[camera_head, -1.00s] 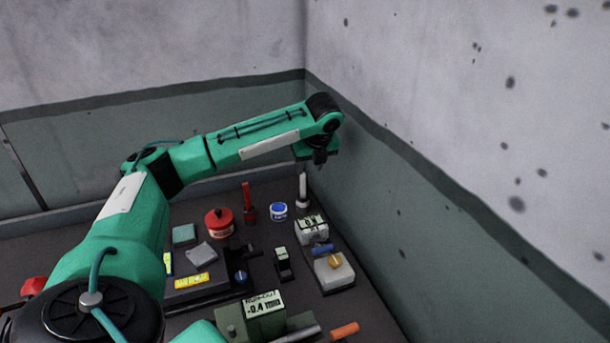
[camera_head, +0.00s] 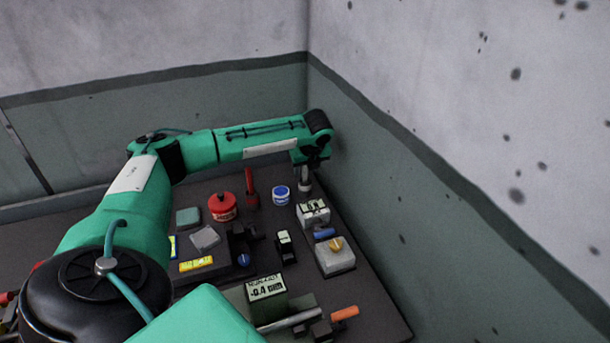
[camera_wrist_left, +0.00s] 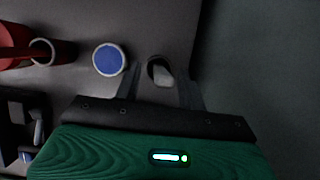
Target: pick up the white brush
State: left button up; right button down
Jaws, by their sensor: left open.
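The white brush (camera_head: 304,183) stands upright near the back right of the dark table, its top hidden behind my left gripper (camera_head: 311,162). In the left wrist view the brush (camera_wrist_left: 160,72) shows from above, between the two fingers of my left gripper (camera_wrist_left: 159,82). The fingers are open and apart, pointing down over it. I cannot tell how far above or around the brush they are. My right gripper is not in view.
A blue-lidded jar (camera_head: 280,195) is close left of the brush, with a red brush (camera_head: 251,188) and a red pot (camera_head: 222,206) further left. The wall (camera_head: 365,185) is close on the right.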

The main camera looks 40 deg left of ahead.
pick_arm(q)
jog(key=shift+x, duration=1.2)
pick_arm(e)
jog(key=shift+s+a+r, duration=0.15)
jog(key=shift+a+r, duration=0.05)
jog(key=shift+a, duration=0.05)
pick_arm(q)
grip_shut()
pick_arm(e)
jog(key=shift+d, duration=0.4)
pick_arm(q)
jog(key=shift+r, duration=0.15)
